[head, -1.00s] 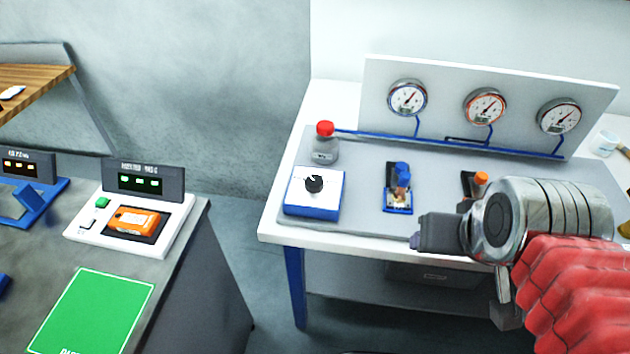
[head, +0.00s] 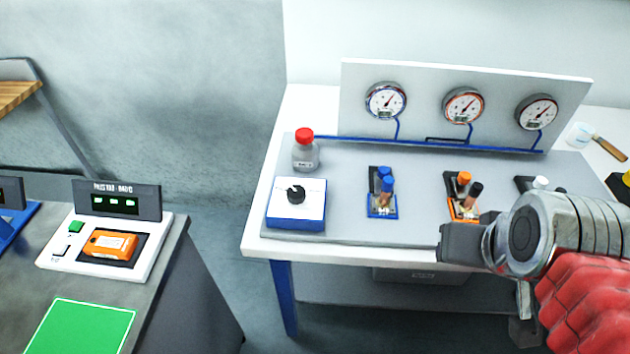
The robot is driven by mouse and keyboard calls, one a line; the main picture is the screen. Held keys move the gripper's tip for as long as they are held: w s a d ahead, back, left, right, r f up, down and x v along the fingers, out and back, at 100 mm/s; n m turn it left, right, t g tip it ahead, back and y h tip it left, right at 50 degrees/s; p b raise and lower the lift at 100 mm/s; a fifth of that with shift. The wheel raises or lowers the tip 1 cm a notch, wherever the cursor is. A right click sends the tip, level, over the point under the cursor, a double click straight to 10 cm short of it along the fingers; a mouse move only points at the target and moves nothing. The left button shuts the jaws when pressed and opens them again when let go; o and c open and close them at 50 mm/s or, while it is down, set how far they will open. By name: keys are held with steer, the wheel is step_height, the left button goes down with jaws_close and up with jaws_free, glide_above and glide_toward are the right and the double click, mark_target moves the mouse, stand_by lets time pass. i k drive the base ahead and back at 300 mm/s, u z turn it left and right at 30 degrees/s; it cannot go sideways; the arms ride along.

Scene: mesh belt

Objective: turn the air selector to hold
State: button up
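The air selector looks to be the black rotary knob (head: 296,192) with a white mark, on top of a blue box with a white face (head: 296,218). It stands at the left front of the grey panel (head: 345,185) on the white bench. The lettering around the knob is too small to read. My gripper (head: 442,243) is at the bench's front edge, well to the right of the knob and apart from it. It points left. Its fingers show edge-on, so their gap is hidden.
Three gauges (head: 463,105) are on the backboard. A grey counter at left holds an orange device (head: 110,243).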

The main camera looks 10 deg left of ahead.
mark_target(297, 195)
steer(key=z, duration=1.4)
steer(key=k, duration=1.15)
steer(key=u, duration=1.55)
steer(key=i, duration=0.25)
